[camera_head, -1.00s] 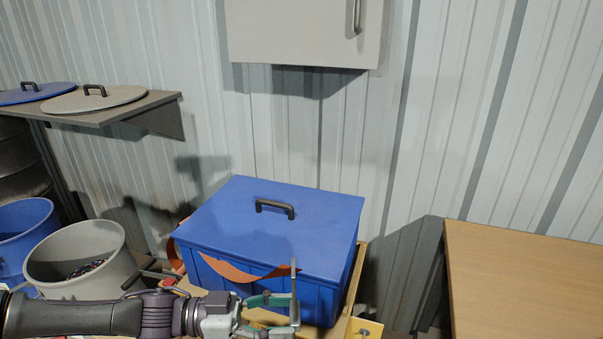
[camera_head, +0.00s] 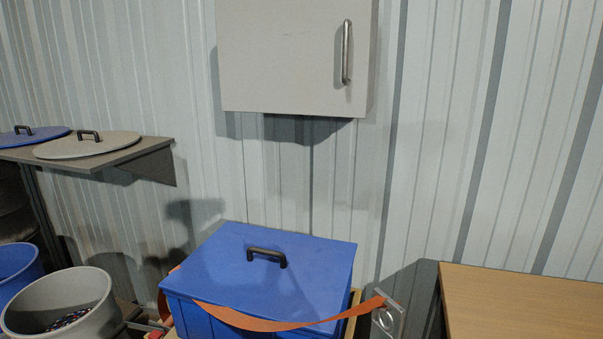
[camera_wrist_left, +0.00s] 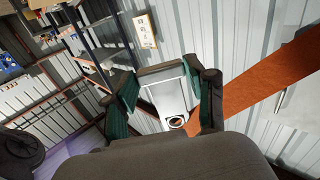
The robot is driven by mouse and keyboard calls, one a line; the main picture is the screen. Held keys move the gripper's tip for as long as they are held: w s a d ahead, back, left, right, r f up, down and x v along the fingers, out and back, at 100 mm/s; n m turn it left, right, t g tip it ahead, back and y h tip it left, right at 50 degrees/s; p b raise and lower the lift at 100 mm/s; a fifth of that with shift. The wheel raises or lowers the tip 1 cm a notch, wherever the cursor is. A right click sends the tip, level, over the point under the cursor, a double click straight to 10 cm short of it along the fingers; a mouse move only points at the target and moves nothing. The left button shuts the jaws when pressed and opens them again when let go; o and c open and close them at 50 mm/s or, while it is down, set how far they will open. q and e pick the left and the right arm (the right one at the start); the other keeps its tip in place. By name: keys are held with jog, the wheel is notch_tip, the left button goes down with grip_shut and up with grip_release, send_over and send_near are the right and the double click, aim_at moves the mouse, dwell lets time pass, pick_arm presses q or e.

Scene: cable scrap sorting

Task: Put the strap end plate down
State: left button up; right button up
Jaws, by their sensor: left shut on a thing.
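The strap end plate (camera_wrist_left: 168,92) is a flat grey metal plate with a round hole, at the end of the orange strap (camera_wrist_left: 255,85). In the left wrist view it sits between the two green-padded fingers of my left gripper (camera_wrist_left: 167,98), which is shut on it. In the head view the plate (camera_head: 388,318) hangs at the strap's right end, at the lower edge, right of the blue box (camera_head: 270,270). The orange strap (camera_head: 265,321) sags across the box's front. My left gripper is out of the head view. My right gripper is in no view.
A wooden table (camera_head: 520,300) stands at the right. A grey bin (camera_head: 60,300) and a blue bin (camera_head: 15,265) stand at the left, under a shelf (camera_head: 150,152) with two lids. A grey cabinet (camera_head: 290,60) hangs on the wall above the box.

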pick_arm(q)
jog(key=a+f+n+t+y, duration=0.4)
jog(key=a+f+n+y, duration=0.2)
jog(key=a, duration=0.7)
jog(key=w+a+f+n+t+y, duration=0.1)
jog(key=a+f+n+t+y, duration=0.4)
jog(key=a+f+y, duration=0.4)
jog(key=a+f+n, duration=0.1)
jog(key=a, duration=0.3)
jog(key=shift+w+y, duration=0.3)
jog(key=shift+y, duration=0.1)
jog(key=w+d+r+m+g+h, duration=0.4)
jog(key=d+r+m+h, duration=0.5)
jog(key=d+h, duration=0.35)
jog(key=w+d+f+m+g+h, duration=0.3)
jog(key=w+d+f+g, duration=0.1)
jog(key=g, duration=0.1)
jog(key=shift+d+g, duration=0.2)
jog(key=shift+g, duration=0.1)
jog(key=shift+m+g+h, duration=0.4)
jog(key=shift+m+h, duration=0.05)
jog(key=shift+m, duration=0.05)
